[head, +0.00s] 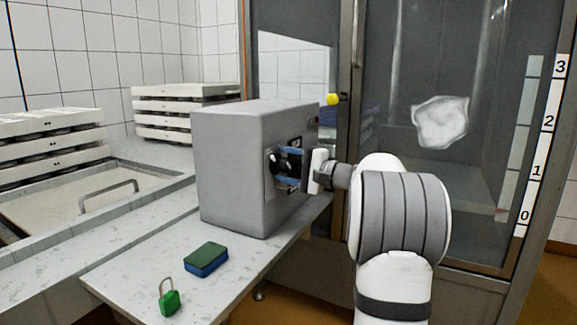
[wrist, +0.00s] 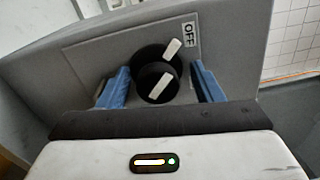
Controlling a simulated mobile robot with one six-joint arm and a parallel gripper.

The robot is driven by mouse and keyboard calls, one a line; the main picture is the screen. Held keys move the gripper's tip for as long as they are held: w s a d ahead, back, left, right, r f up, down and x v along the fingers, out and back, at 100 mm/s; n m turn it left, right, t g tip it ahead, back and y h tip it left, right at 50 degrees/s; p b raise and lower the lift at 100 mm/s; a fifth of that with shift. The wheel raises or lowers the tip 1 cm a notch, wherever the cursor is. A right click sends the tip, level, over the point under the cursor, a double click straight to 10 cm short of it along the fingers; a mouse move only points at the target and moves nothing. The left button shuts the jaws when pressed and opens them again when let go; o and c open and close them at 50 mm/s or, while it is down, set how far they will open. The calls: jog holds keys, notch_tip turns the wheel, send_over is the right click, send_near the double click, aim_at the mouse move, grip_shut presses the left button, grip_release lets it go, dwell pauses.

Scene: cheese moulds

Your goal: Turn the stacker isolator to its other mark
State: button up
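The stacker isolator is a black rotary knob (wrist: 144,86) with white bars on the face of a grey box (head: 235,165). In the wrist view two white bars, one on the front of the knob and one on the dark part behind, slant to the upper right. The upper bar lies close to an OFF label (wrist: 189,34); no other label is readable there. My gripper (wrist: 161,72) is open, its blue fingers either side of the knob with a gap showing on each side. In the head view my gripper (head: 289,166) is at the box face, partly covering the knob.
A green padlock (head: 170,300) and a green-and-blue sponge (head: 206,258) lie on the bench (head: 120,280) in front of the box. Stacked white moulds (head: 180,92) stand behind. A glass-panelled cabinet with numbers (head: 480,180) is on the right, beyond my arm.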

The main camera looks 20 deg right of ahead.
jog(key=shift+f, duration=0.1)
jog(key=p+v, duration=0.2)
jog(key=v, duration=0.5)
jog(key=shift+s+d, duration=0.25)
jog(key=shift+s, duration=0.1)
jog(key=s+a+r+n+g+h+p, duration=0.1)
jog(key=s+a+g+p, duration=0.2)
jog(key=a+p, duration=0.3)
jog(key=s+a+r+n+g+h+p, duration=0.1)
jog(key=s+a+r+n+g+p, duration=0.2)
jog(key=a, duration=0.4)
jog(key=s+a+g+p, duration=0.3)
jog(key=s+a+p, duration=0.15)
jog(key=a, duration=0.25)
jog(key=s+a+r+n+g+h+p, duration=0.1)
jog(key=s+r+n+h+p, duration=0.2)
jog(key=s+p, duration=0.5)
jog(key=s+a+r+n+g+h+p, duration=0.1)
jog(key=s+r+n+g+h+p, duration=0.1)
jog(key=s+n+h+p, duration=0.3)
jog(key=s+h+p, duration=0.1)
jog(key=s+p, duration=0.3)
jog(key=s, duration=0.1)
jog(key=shift+s+a+r, duration=0.3)
jog(key=shift+s+r, duration=0.05)
jog(key=shift+s, duration=0.05)
